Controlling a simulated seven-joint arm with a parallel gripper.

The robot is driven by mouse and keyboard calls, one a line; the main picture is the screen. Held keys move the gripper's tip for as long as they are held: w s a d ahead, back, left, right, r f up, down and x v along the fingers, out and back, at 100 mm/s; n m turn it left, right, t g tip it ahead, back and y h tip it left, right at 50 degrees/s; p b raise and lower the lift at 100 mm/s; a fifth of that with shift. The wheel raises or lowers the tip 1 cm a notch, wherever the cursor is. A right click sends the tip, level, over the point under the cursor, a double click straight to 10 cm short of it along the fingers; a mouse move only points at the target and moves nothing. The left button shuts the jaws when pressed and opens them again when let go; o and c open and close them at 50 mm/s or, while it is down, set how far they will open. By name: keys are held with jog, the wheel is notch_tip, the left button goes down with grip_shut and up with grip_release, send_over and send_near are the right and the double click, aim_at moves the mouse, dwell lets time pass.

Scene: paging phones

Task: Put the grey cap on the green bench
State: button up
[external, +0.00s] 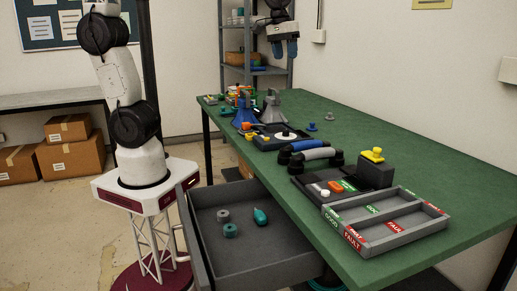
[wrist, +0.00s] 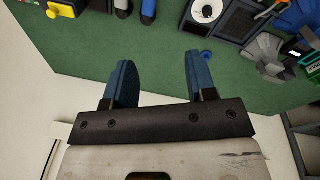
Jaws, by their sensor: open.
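A small grey cap-like piece (external: 223,215) lies in the open drawer (external: 290,267) below the bench, beside a teal ring-like piece (external: 230,230). The green bench (external: 420,145) runs along the wall; its top also fills much of the wrist view (wrist: 75,50). Another small grey piece (external: 329,116) sits on the bench near a blue knob (external: 312,127); I cannot tell exactly what it is. My gripper (external: 285,48) is high above the far end of the bench. In the wrist view its blue fingers (wrist: 158,78) are apart with nothing between them. The drawer is outside the wrist view.
A teal bottle-shaped piece (external: 261,216) also lies in the drawer. A divided grey tray (external: 385,222) and a black box with a yellow button (external: 375,172) stand at the bench's near end. Handsets (external: 312,155) lie mid-bench. The bench's right side is clear.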

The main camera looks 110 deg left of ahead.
jog(key=s+d+f+m, duration=0.2)
jog(key=s+d+m, duration=0.5)
jog(key=s+d, duration=0.2)
jog(key=s+d+f+m+t, duration=0.1)
jog(key=s+d+f+m, duration=0.1)
jog(key=s+d+m, duration=0.5)
jog(key=s+d, duration=0.2)
jog(key=s, duration=0.4)
jog(key=shift+s+d+h, duration=0.3)
jog(key=shift+s+d, duration=0.05)
